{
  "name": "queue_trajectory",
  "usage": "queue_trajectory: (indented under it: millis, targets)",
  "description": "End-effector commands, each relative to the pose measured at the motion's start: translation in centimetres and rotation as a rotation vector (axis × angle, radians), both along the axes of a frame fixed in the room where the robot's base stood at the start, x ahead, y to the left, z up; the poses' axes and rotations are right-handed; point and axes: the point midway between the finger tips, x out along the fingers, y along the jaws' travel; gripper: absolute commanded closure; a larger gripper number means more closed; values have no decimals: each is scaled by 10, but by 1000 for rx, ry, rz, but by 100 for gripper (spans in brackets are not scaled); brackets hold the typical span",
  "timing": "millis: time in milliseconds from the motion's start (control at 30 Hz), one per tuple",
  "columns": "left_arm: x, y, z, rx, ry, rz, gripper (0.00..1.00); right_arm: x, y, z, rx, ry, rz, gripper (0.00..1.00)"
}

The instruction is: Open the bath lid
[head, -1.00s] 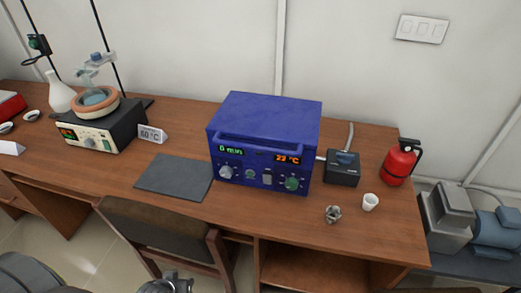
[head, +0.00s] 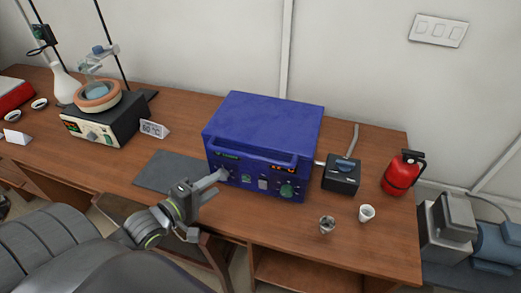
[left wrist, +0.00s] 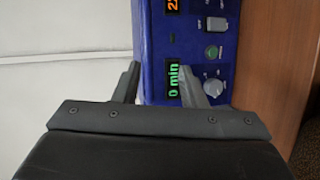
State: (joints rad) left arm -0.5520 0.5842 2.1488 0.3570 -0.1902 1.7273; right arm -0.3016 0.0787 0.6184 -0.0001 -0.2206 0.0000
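A blue box (head: 262,130) with a flat top stands on the table, with a handle bar (head: 250,147) along its upper front edge. Its front panel bears knobs and lit displays. The bar is level and the top looks shut. My left gripper (head: 220,180) is in front of the panel's left part, below the bar. In the left wrist view its two fingers (left wrist: 160,70) stand apart with nothing held, in front of the panel (left wrist: 205,45), which appears turned sideways near the "0 min" display (left wrist: 173,80). I cannot tell whether a finger touches the box. My right gripper is not in view.
A grey mat (head: 165,170) lies left of the box. A black control box (head: 342,176), a red extinguisher (head: 402,174), a white cup (head: 366,213) and a small metal item (head: 327,224) are on the right. A heating unit (head: 100,122) stands left. A chair is at the front.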

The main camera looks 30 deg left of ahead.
Motion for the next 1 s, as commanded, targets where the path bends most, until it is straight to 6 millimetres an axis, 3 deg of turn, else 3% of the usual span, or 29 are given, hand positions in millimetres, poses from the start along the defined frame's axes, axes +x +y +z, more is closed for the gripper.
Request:
queue_trajectory:
  millis: [133, 367, 1000]
  targets:
    - [2, 0, 13, -90, -33, -3, 62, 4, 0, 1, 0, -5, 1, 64]
    - [20, -3, 9, -105, -41, -2, 62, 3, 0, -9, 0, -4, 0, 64]
    - [128, -21, -10, -103, -38, -2, 62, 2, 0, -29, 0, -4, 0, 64]
